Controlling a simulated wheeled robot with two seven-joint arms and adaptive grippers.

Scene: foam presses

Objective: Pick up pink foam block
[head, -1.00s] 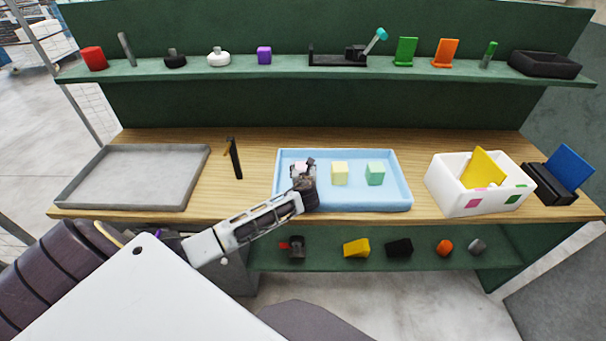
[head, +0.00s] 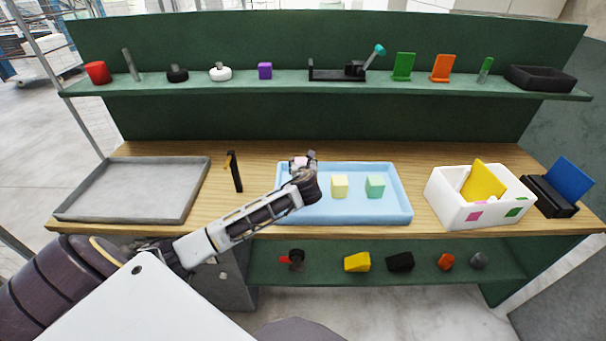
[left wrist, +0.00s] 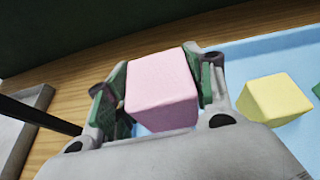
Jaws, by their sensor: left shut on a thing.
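The pink foam block (left wrist: 162,88) fills the middle of the left wrist view, between the two fingers of my left gripper (left wrist: 163,92). The fingers press on its two sides, so the gripper is shut on it. In the head view my left gripper (head: 304,168) is over the left part of the blue tray (head: 360,216), and only a small bit of the pink block (head: 299,162) shows. I cannot tell exactly how high the block is above the tray. My right gripper is not in view.
A yellow block (head: 339,186) and a green block (head: 375,187) stand in the blue tray, right of my gripper. A grey tray (head: 120,213) and a black upright tool (head: 236,175) are to the left. A white box (head: 455,212) stands to the right.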

